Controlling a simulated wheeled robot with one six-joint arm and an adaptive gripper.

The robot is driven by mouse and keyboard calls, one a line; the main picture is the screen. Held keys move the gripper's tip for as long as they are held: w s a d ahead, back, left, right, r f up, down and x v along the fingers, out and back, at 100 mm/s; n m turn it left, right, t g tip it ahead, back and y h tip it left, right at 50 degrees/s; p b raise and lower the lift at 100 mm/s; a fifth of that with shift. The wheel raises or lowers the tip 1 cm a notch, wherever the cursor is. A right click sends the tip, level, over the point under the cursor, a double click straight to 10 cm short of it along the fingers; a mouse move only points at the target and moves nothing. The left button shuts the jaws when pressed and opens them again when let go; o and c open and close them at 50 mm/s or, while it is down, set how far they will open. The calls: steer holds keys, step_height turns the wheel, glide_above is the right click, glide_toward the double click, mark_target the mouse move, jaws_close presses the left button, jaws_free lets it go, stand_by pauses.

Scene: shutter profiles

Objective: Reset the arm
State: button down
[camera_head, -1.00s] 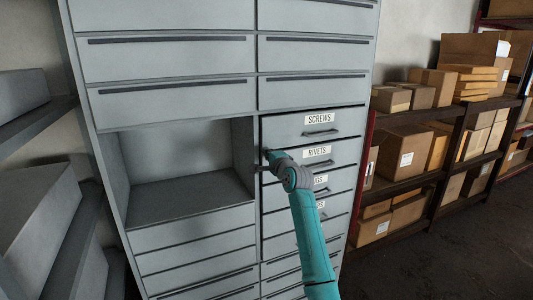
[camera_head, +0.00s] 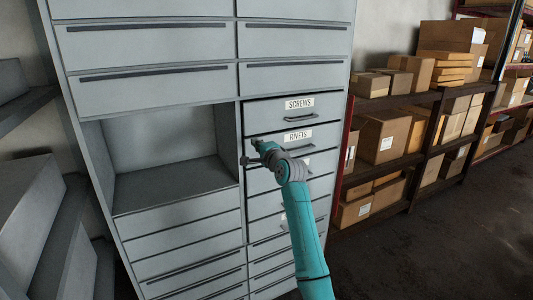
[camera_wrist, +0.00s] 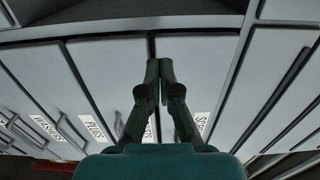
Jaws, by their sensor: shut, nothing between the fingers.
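My arm is turquoise with a grey wrist joint and reaches up in front of the grey cabinet (camera_head: 163,137). My gripper (camera_head: 248,153) is small in the head view, beside the upright edge between the open compartment and the labelled drawers. In the wrist view my gripper (camera_wrist: 159,68) shows its two dark fingers with their tips together and nothing between them. The drawers marked SCREWS (camera_head: 275,112) and RIVETS (camera_head: 318,138) look closed. My arm partly hides the labels below them. The wrist view also shows drawers marked PLUGS (camera_wrist: 97,132) and WASHERS (camera_wrist: 47,124).
The open compartment (camera_head: 165,150) left of my gripper is empty. A dark rack (camera_head: 400,165) with cardboard boxes stands at right. Grey shelving (camera_head: 30,120) with grey boxes stands close on the left. The floor (camera_head: 450,240) at lower right is clear.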

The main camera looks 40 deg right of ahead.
steer(key=v, duration=0.7)
